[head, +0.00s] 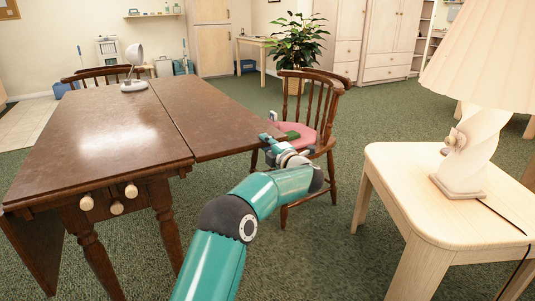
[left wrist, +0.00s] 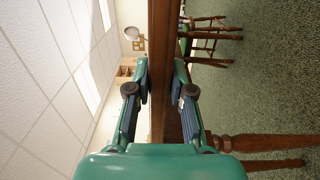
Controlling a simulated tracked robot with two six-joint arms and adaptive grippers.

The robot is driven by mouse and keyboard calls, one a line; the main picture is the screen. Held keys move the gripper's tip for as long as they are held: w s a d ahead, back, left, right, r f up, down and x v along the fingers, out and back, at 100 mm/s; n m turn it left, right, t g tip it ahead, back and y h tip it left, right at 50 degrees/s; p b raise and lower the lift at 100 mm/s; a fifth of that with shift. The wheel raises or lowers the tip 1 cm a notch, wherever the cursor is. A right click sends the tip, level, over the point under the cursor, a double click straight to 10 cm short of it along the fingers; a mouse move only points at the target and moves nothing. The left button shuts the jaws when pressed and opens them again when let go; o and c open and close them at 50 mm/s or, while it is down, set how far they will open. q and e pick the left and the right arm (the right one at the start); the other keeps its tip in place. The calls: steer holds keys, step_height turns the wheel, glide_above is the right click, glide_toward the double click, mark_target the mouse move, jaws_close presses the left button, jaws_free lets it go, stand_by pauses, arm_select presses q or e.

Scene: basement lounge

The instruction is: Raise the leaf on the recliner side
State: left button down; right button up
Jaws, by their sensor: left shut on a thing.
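The dark wooden drop-leaf table (head: 95,125) stands at the left. Its right leaf (head: 205,112) is up, about level with the top, with a thin seam between them. My left gripper (head: 272,141) is at this leaf's right edge. In the left wrist view the leaf's edge (left wrist: 163,28) runs between the fingers of my left gripper (left wrist: 160,88), which are shut on it, one on each side. The other leaf (head: 37,250) hangs down at the far left. The leaf's underside and any support are hidden. No recliner shows. My right gripper is not in view.
A wooden chair (head: 325,105) with a pink seat stands just beyond my left gripper. A pale side table (head: 440,165) with a lamp (head: 470,145) stands at the right. A small white lamp (head: 134,70) is on the tabletop's far end. Green carpet lies open behind.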

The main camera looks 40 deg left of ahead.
arm_select(q)
steer(key=shift+s+a+r+n, duration=0.3)
steer(key=shift+a+r, duration=0.1)
steer(key=shift+r, duration=0.05)
steer(key=c, duration=1)
jaws_free()
steer(key=shift+d, duration=0.1)
steer(key=shift+w+f, duration=0.1)
steer(key=shift+f, duration=0.05)
steer(key=shift+d, duration=0.1)
steer(key=v, duration=1.2)
